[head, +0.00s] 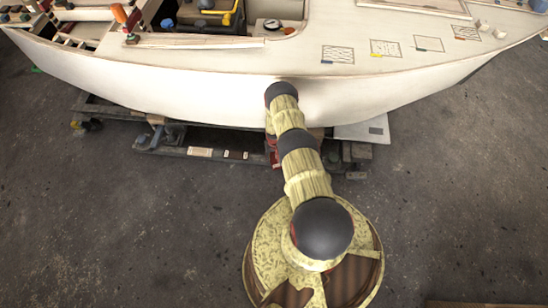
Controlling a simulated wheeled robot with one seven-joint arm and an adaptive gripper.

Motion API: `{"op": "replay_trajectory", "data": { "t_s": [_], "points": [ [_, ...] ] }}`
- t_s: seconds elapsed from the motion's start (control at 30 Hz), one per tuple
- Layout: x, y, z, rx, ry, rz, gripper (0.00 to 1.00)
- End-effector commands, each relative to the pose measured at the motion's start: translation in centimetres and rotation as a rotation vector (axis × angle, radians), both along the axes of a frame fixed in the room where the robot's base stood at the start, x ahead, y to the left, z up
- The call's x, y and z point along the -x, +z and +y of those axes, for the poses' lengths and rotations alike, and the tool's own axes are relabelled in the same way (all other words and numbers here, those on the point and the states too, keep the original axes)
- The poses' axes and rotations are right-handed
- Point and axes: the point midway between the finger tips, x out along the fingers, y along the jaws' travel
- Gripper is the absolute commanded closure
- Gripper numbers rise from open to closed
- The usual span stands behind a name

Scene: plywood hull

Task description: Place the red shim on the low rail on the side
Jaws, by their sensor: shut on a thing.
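The low rail (178,151) is a dark grey beam running along the floor side of the hull, under its edge. My arm reaches from the round base up to the hull's side and bends down there. My gripper (272,150) is mostly hidden beneath my arm, close to the rail's right part. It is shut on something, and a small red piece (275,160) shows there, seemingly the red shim. Its outline and any contact with the rail are too small and covered to tell.
The white hull (170,85) overhangs the rail. A pale block (199,152) and a dark block (236,155) lie on the rail, left of my gripper. A light panel (362,130) lies to the right. The grey floor (120,230) in front is clear.

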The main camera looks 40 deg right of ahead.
Motion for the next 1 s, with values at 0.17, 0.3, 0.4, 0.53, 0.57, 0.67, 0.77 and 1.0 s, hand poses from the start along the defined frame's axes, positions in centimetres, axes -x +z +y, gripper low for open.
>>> {"op": "replay_trajectory", "data": {
  "t_s": [0.17,0.3,0.4,0.53,0.57,0.67,0.77,1.0],
  "points": [
    [-0.03,-0.33,-0.01,0.0,0.0,0.0,0.9],
    [-0.03,-0.59,-0.01,0.0,0.0,0.0,0.9],
    [0.02,-0.79,0.02,0.0,0.0,0.001,0.9],
    [0.0,-0.73,0.0,0.0,0.0,0.0,0.52],
    [0.0,-0.73,0.0,0.0,0.0,0.0,0.5],
    [0.01,-0.73,0.0,0.0,0.0,0.0,0.44],
    [0.0,-0.73,0.0,0.0,0.0,0.0,0.39],
    [0.02,-0.75,0.02,0.0,0.0,0.001,0.38]
  ]
}}
